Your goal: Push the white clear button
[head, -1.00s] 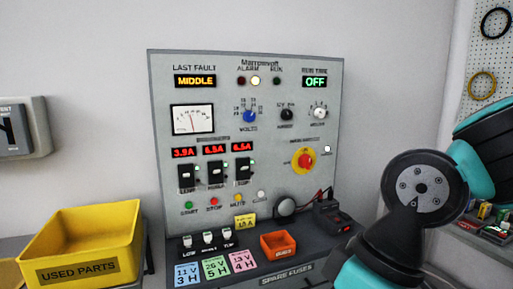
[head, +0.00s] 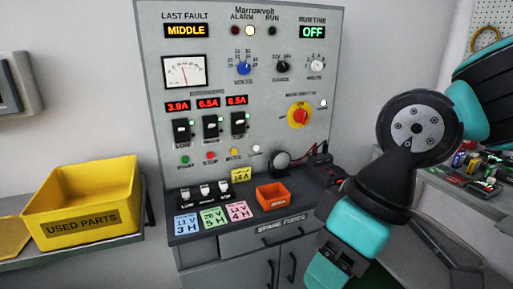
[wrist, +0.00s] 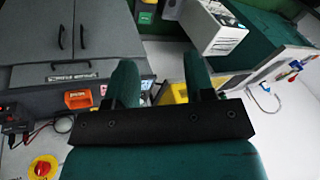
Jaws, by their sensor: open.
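The white clear button (head: 256,150) is a small pale knob at the right end of the lower button row on the grey panel (head: 215,130), right of the green start (head: 185,160), red stop (head: 210,156) and yellow mute (head: 234,153) buttons. My gripper shows in the wrist view (wrist: 160,78) with its two teal fingers apart and nothing between them. It is away from the panel. In the head view my arm hangs at the right, in front of the bench's right side. The clear button cannot be made out in the wrist view.
The bench ledge holds label cards, toggle switches and an orange bin (head: 273,204). A red knob on a yellow plate (head: 299,116) sits on the panel's right. A yellow used-parts bin (head: 83,230) stands on a shelf at left. A cluttered bench (head: 480,180) lies behind my arm.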

